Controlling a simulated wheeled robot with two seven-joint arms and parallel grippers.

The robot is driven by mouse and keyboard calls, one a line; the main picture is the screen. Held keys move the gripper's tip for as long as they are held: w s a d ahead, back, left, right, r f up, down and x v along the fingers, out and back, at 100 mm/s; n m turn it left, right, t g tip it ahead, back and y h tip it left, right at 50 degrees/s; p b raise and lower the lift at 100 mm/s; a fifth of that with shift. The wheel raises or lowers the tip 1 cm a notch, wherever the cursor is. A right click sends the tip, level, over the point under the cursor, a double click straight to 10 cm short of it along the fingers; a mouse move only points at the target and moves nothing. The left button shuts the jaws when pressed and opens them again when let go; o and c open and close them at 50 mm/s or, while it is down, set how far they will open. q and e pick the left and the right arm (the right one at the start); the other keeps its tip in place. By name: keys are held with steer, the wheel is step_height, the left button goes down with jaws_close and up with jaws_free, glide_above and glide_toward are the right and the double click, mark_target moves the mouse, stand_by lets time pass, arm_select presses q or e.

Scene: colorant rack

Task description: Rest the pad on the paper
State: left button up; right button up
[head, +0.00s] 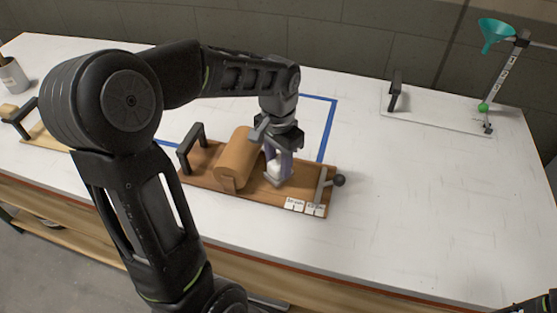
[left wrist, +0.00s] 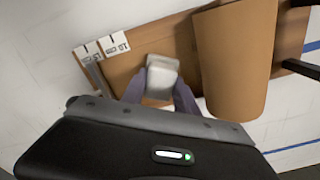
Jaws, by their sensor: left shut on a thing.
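My left gripper (head: 278,168) is shut on a pale, whitish block, which I take to be the pad (head: 273,172). In the left wrist view the pad (left wrist: 161,77) sits between the two purple-grey fingertips (left wrist: 158,98). A brown paper roll (head: 237,160) lies on a wooden board (head: 211,191), just left of the gripper in the head view. The flat brown surface (left wrist: 124,72) beside the roll is under or close to the pad. I cannot tell whether the pad touches it, or where paper ends and board begins.
The board has a black handle (head: 190,146), a bar with a dark knob (head: 339,180) and two white labels (head: 305,207). A white plate (head: 440,110) with a handle and a stand holding a teal funnel (head: 496,33) is back right. The right table area is clear.

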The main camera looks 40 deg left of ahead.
arm_select(q)
steer(key=shift+f+b, duration=0.35)
steer(key=shift+f, duration=0.15)
stand_by(0.6)
steer(key=o, duration=1.3)
steer(key=shift+r, duration=3.95)
